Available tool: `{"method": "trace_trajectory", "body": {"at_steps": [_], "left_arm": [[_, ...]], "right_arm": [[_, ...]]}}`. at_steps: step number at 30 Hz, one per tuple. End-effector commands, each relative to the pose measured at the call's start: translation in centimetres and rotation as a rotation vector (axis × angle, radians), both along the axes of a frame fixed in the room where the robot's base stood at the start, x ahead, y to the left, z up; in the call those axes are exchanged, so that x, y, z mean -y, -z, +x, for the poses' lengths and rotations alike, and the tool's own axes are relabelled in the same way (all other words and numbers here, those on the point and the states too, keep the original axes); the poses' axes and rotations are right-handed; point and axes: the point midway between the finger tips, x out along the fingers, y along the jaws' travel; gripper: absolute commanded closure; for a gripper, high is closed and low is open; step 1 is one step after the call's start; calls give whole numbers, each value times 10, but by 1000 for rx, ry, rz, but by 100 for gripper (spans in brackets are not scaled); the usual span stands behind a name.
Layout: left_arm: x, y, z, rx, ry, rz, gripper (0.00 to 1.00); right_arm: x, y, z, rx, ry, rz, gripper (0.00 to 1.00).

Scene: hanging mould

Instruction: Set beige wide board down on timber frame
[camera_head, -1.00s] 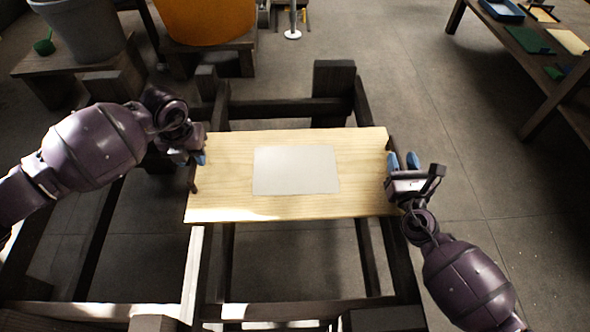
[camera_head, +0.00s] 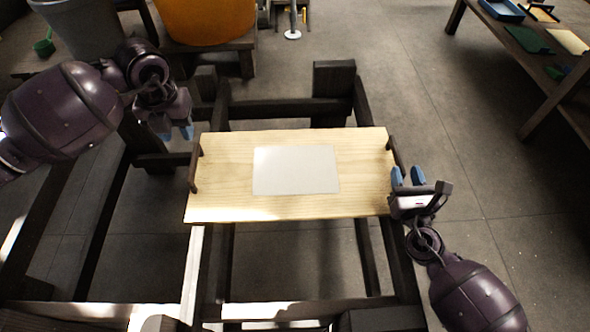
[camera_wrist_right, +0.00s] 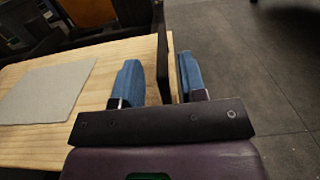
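The beige wide board (camera_head: 225,180) lies across the dark timber frame (camera_head: 290,108), looking flat, with a grey rectangle in its middle and a dark handle at each short end. My left gripper (camera_head: 176,132) is open and empty, apart from the left handle (camera_head: 194,167), up and to its left. My right gripper (camera_head: 407,175) is open beside the right handle (camera_head: 393,152). In the right wrist view, the right handle (camera_wrist_right: 163,65) shows between the two separated blue fingers; I cannot tell whether they touch it.
An orange tub (camera_head: 208,20) and a grey bucket (camera_head: 80,25) stand at the back left. A dark table (camera_head: 545,60) with flat green, yellow and blue items is at the upper right. The floor between that table and the frame is clear.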

Motion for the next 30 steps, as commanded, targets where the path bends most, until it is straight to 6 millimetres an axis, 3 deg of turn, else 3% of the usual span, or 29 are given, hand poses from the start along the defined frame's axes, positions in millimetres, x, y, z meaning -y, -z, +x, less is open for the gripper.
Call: {"method": "trace_trajectory", "body": {"at_steps": [6,12,18,30], "left_arm": [[0,0,0,0,0,0,62],[0,0,0,0,0,0,62],[0,0,0,0,0,0,62],[0,0,0,0,0,0,62]], "right_arm": [[3,3,-44,-2,0,-1,62],[5,4,-70,0,0,-1,62],[5,4,-81,0,0,0,62],[5,4,-81,1,0,0,62]]}}
